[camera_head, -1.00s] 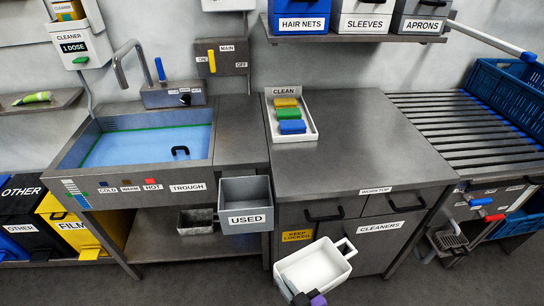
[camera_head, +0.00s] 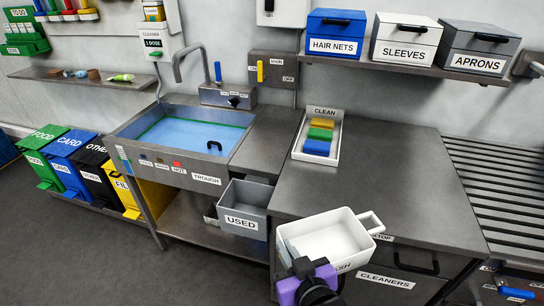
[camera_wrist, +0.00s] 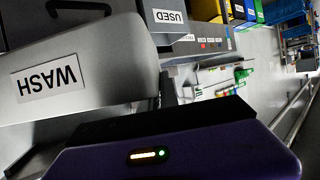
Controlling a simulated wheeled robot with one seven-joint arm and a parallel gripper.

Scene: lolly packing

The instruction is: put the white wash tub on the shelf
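The white wash tub (camera_head: 345,232) is held up in front of the worktop cabinet, slightly tilted, with its handle pointing right. It looks empty. My purple and black gripper (camera_head: 298,266) is at the tub's near left side and appears shut on its wall; the fingertips are mostly hidden. In the wrist view the tub (camera_wrist: 110,75) fills the left side, with its WASH label upside down. A wall shelf (camera_head: 440,72) at the upper right carries the hair nets, sleeves and aprons boxes. Another wall shelf (camera_head: 85,80) at the left has small items and bare stretches. A low shelf (camera_head: 200,225) lies under the trough.
The grey USED bin (camera_head: 243,205) hangs just left of the tub. The CLEAN tray (camera_head: 334,145) with coloured sponges sits on the worktop (camera_head: 385,165), which is otherwise clear. The trough (camera_head: 190,130) and waste bins (camera_head: 65,160) stand left. A slatted rack (camera_head: 500,200) is at right.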

